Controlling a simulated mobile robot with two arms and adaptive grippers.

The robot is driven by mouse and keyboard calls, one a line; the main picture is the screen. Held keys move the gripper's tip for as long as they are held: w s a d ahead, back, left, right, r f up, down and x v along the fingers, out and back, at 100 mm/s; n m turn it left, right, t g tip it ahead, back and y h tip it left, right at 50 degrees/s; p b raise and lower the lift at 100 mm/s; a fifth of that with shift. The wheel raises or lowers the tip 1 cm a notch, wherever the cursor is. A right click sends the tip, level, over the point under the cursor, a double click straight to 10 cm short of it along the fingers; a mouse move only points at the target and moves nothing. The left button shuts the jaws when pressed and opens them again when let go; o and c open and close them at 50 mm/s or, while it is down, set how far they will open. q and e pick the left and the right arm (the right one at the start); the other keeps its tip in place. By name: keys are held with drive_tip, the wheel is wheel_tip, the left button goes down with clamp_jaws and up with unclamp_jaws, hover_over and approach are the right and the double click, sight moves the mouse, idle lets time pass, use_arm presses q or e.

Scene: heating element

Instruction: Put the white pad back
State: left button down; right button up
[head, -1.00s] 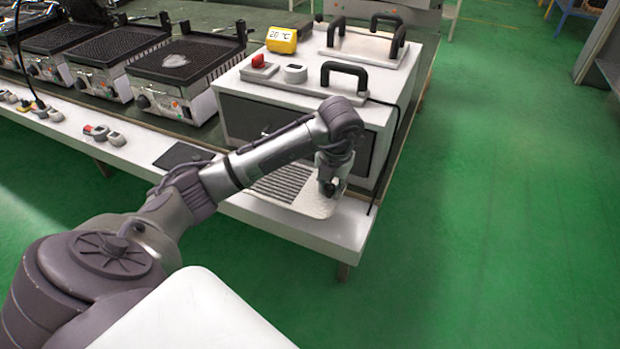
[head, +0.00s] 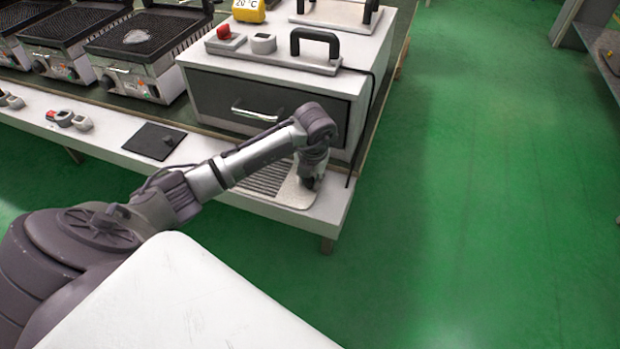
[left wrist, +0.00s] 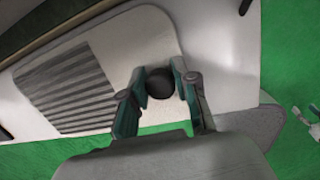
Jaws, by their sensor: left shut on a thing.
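The white pad (head: 292,196) is a pale plate with rounded corners and a grey ribbed area. It lies on the front strip of the white table, before the drawer unit. It also shows in the left wrist view (left wrist: 125,45), with a dark round knob (left wrist: 160,84) near one end. My left gripper (head: 306,184) points down at the pad's right end. In the left wrist view its fingers (left wrist: 158,90) are shut on the knob, one on each side. My right gripper is out of view.
A white drawer unit (head: 350,85) with a metal handle stands behind the pad. A black pad (head: 140,139) with a knob lies to the left. Grills (head: 140,55) stand farther left. A black cable hangs by the table's right end. Green floor (head: 480,200) is open at right.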

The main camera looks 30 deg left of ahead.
use_arm(q)
drive_tip(key=c, duration=0.9)
unclamp_jaws()
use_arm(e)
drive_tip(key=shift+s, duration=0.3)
use_arm(q)
drive_tip(key=shift+r, duration=0.1)
drive_tip(key=shift+r, duration=0.3)
drive_tip(key=r, duration=0.4)
drive_tip(key=d+r+p, duration=0.1)
drive_tip(key=r, duration=0.1)
drive_tip(key=shift+s+r, duration=0.4)
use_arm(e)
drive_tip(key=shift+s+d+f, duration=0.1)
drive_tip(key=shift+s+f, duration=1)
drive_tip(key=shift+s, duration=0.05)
